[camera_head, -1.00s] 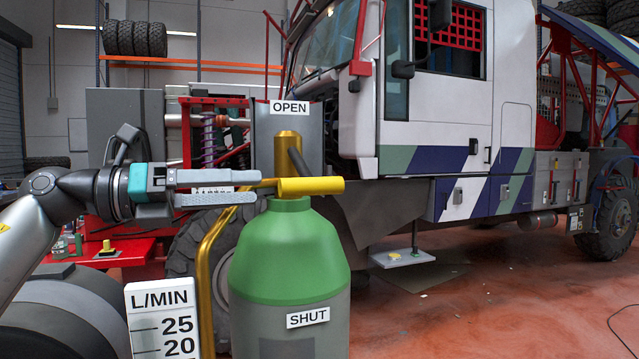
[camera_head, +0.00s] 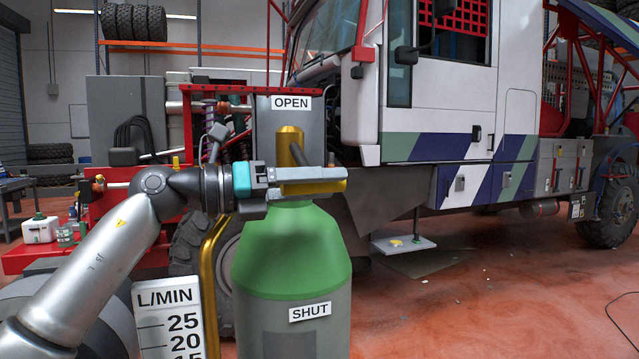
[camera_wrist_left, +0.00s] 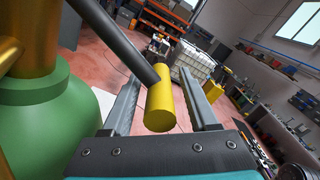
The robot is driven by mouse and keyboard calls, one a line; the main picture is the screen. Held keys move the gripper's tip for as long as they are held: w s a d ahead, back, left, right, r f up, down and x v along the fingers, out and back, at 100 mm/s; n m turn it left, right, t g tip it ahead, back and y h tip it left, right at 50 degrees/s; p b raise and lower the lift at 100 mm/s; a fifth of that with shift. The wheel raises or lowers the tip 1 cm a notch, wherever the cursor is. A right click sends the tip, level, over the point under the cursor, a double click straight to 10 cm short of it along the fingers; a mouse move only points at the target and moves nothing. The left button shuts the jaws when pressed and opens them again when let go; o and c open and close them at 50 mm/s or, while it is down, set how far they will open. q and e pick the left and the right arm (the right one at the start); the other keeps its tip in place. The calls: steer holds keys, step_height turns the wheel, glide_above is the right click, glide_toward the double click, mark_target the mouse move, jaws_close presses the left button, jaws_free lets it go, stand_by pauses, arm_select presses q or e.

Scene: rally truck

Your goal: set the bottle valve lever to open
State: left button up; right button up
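The green bottle (camera_head: 290,255) stands upright in front of the truck, with a gold valve (camera_head: 289,150) on top. The lever's dark stem (camera_head: 299,155) slopes down from the valve to a yellow handle (camera_head: 322,187). An OPEN label (camera_head: 291,103) is above the valve and a SHUT label (camera_head: 310,312) is on the bottle below. My left gripper (camera_head: 343,180) is at the handle and hides much of it. In the left wrist view the yellow handle (camera_wrist_left: 160,106) lies between the two open fingers, with narrow gaps on both sides. My right gripper is not in view.
A gold pipe (camera_head: 208,280) runs down the bottle's left side, next to an L/MIN gauge plate (camera_head: 168,315). The truck (camera_head: 450,110) stands behind. A red bench (camera_head: 110,237) is at left. The red floor (camera_head: 460,310) at right is mostly clear.

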arm_select(q)
jaws_close()
steer(key=shift+r, duration=0.1)
stand_by(1.1)
